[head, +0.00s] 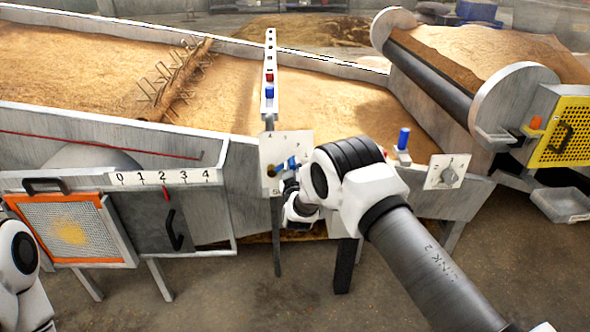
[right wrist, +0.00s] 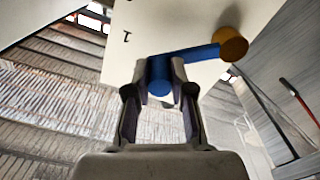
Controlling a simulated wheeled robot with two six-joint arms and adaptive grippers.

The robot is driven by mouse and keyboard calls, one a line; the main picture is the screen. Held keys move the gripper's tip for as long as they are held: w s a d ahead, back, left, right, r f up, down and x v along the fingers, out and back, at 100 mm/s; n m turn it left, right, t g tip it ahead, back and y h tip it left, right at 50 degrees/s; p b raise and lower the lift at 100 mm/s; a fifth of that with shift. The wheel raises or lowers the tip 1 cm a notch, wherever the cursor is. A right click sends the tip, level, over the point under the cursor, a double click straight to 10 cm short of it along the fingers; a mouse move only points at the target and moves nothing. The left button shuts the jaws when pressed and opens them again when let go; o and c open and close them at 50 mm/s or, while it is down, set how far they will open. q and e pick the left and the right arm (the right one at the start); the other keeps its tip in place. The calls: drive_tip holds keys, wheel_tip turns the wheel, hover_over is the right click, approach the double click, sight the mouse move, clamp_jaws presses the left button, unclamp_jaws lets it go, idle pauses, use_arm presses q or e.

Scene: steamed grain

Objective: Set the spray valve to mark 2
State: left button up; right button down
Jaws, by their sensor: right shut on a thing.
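The spray valve is a pale plate (head: 285,146) on the front of the grain bed, with small marks along its top. Its blue lever (head: 288,163) reaches right and slightly up from a brown-orange hub (head: 271,171). In the right wrist view the lever (right wrist: 195,53) runs from the orange hub (right wrist: 229,44) to a knob between my fingers, and a mark "1" shows on the plate (right wrist: 170,22). My right gripper (right wrist: 160,75) is shut on the blue lever's knob. In the head view my right gripper (head: 292,182) is partly hidden by its own arm. My left gripper is out of view.
A grey knob (head: 449,176) on another plate and a blue peg (head: 403,139) are to the right. Left are a 0–4 scale (head: 163,177) with a red pointer, a black-handled door (head: 147,222) and an orange-framed mesh screen (head: 75,231). A post (head: 270,70) with red and blue sliders rises behind the valve.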

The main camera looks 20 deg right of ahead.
drive_tip(key=shift+w+a+r+n, duration=0.15)
drive_tip(key=shift+a+r+n, duration=0.2)
drive_tip(key=shift+r+n, duration=0.3)
drive_tip(key=c, duration=1)
unclamp_jaws()
drive_tip(key=shift+f, duration=0.1)
drive_tip(key=v, duration=1.2)
